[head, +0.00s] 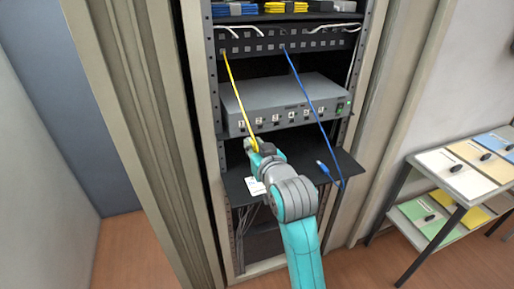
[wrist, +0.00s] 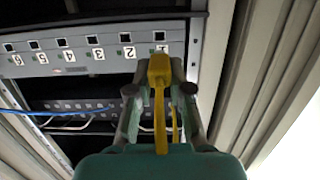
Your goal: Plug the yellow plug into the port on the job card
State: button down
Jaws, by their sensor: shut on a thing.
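The yellow plug (wrist: 159,68) is held between the two fingers of my gripper (wrist: 159,84), which is shut on it. Its yellow cable (head: 238,98) runs up to the left end of the upper patch panel (head: 270,44). The grey switch box (head: 285,97) has a row of numbered ports along its front. In the wrist view the plug's tip is close to the port labelled 1 (wrist: 160,48); I cannot tell whether it touches. A white card (head: 256,186) lies on the black shelf, partly hidden by my arm, its text too small to read.
A blue cable (head: 313,108) hangs from the patch panel to the right, its loose blue plug (head: 322,168) on the black shelf (head: 345,163). Rack posts stand on both sides. A side table with coloured folders (head: 460,174) is at the right.

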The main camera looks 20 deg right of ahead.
aim_at(251, 141)
jog(key=shift+w+f, duration=0.25)
jog(key=shift+w, duration=0.3)
jog(key=shift+w+f, duration=0.2)
jog(key=shift+w, duration=1.35)
jog(key=shift+w+r, duration=0.1)
jog(key=shift+w, duration=1.65)
dwell(1.8)
jog(key=c, duration=1)
grip_release()
